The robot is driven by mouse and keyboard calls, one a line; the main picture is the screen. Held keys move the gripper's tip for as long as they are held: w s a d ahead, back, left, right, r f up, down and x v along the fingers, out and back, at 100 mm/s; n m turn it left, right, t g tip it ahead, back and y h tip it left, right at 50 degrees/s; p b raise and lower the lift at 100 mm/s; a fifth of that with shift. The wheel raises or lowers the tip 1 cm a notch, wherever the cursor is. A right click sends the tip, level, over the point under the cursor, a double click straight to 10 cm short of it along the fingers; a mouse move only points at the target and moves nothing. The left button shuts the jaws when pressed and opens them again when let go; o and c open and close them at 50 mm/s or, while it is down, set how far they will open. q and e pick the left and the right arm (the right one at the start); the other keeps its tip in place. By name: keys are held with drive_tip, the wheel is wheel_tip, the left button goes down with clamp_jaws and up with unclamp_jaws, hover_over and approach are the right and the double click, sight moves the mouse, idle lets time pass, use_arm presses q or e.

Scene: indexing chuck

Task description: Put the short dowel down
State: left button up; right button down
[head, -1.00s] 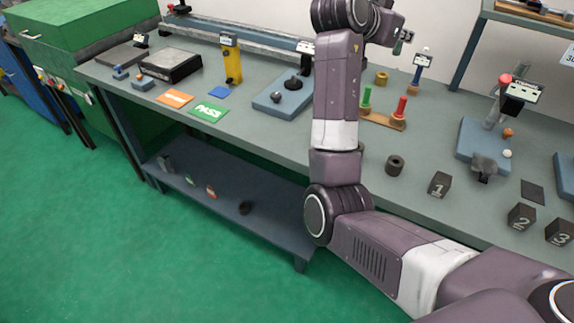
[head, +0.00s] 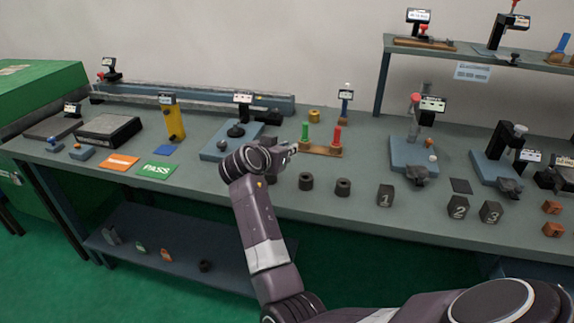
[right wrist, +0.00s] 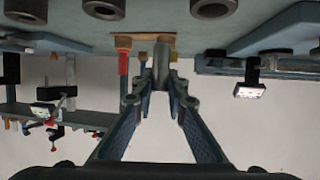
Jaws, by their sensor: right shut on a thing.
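My right gripper (head: 292,147) is low over the table, just left of the wooden stand with the green and red pegs. In the right wrist view, which looks upside down, its two fingers (right wrist: 160,90) close around a short grey cylinder (right wrist: 161,58), seemingly the short dowel. The wooden stand (right wrist: 145,39) shows behind the cylinder there, and the red peg is left of it. I cannot tell whether the cylinder touches anything. In the head view the dowel is too small to make out. My left gripper is not in view.
The wooden peg stand (head: 322,149) has a green peg (head: 305,133) and a red peg (head: 337,137). A green PASS mat (head: 158,171) and an orange mat (head: 119,162) lie at left.

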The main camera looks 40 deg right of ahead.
wheel_tip(320, 180, down, 2)
wheel_tip(320, 180, down, 4)
drive_tip(key=shift+f, duration=0.2)
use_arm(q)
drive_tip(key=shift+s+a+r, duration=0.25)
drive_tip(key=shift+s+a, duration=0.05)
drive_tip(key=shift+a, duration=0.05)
use_arm(e)
drive_tip(key=shift+f, duration=0.2)
drive_tip(key=c, duration=1.9)
unclamp_jaws()
drive_tip(key=shift+c, duration=0.2)
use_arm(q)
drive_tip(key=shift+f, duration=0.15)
use_arm(e)
drive_tip(key=shift+r, duration=0.1)
